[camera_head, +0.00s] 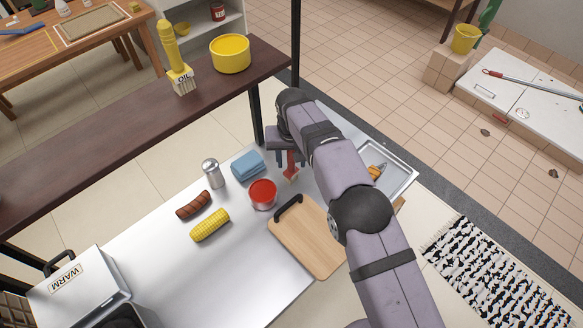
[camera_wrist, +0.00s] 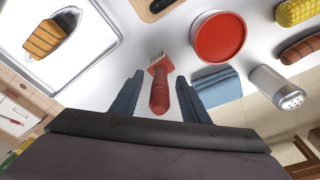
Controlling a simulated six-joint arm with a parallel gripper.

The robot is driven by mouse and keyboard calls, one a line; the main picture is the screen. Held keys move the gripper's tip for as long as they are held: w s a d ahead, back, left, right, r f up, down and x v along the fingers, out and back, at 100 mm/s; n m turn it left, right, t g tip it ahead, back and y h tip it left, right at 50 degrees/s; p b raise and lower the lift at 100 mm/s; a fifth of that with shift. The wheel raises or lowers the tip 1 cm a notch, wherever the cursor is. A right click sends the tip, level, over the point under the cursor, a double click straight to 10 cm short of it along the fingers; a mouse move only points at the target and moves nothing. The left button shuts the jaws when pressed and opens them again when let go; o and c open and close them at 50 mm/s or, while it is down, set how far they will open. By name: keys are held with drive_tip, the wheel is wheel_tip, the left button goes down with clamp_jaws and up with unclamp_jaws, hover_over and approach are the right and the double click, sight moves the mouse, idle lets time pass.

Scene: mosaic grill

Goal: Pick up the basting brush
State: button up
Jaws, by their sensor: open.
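The basting brush (camera_wrist: 160,92) has a red handle and pale bristles. In the wrist view it lies on the metal counter with its handle between the two fingers of my gripper (camera_wrist: 159,92). The fingers are open, with a gap on each side of the handle. In the head view the brush (camera_head: 291,166) shows in part below my gripper (camera_head: 286,160), and my arm hides some of that spot. I cannot tell how high the fingers are above the counter.
A red bowl (camera_head: 263,193) and folded blue cloth (camera_head: 248,165) lie close to the brush. A pepper shaker (camera_head: 211,173), sausage (camera_head: 193,205), corn (camera_head: 210,225), cutting board (camera_head: 312,238) and metal tray (camera_head: 405,184) with food surround them. A dark shelf (camera_head: 130,155) runs behind.

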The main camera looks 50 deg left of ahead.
drive_tip(key=shift+f, duration=0.7)
clamp_jaws()
drive_tip(key=shift+w+a+r, duration=0.1)
drive_tip(key=shift+a+r, duration=0.05)
drive_tip(key=shift+r, duration=0.35)
wheel_tip(320, 180, up, 9)
drive_tip(key=shift+r+b, duration=0.1)
drive_tip(key=shift+b, duration=0.45)
